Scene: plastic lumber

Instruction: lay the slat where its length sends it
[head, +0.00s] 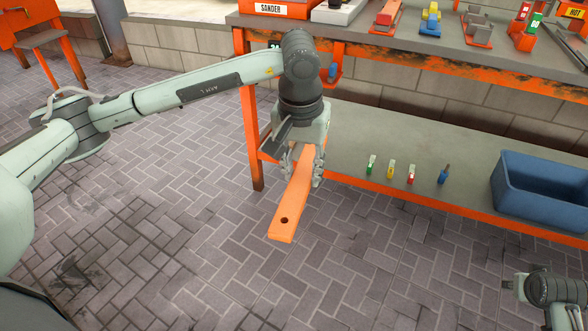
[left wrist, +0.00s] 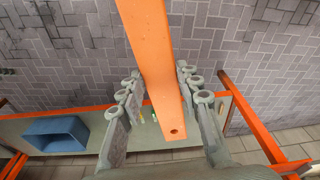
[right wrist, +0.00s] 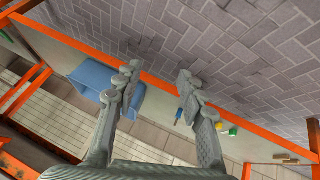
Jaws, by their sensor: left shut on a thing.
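The slat (head: 293,205) is a flat orange bar with a dark hole near its visible end. My left gripper (head: 304,176) is shut on the slat and holds it in the air in front of the workbench's left end. In the head view the slat's holed end points down toward the floor. The left wrist view shows the slat (left wrist: 152,50) running between the fingers, with a hole at its lower end and its other end cut off by the frame. My right gripper (right wrist: 158,75) is open and empty in the right wrist view; part of its arm shows at the head view's lower right.
The workbench's lower shelf (head: 370,145) holds a blue bin (head: 540,190) at right and several small coloured items, including a blue one (head: 443,175). The bench top (head: 350,38) carries a box labelled SANDER (head: 275,9) and other pieces. The brick floor (head: 180,200) is clear.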

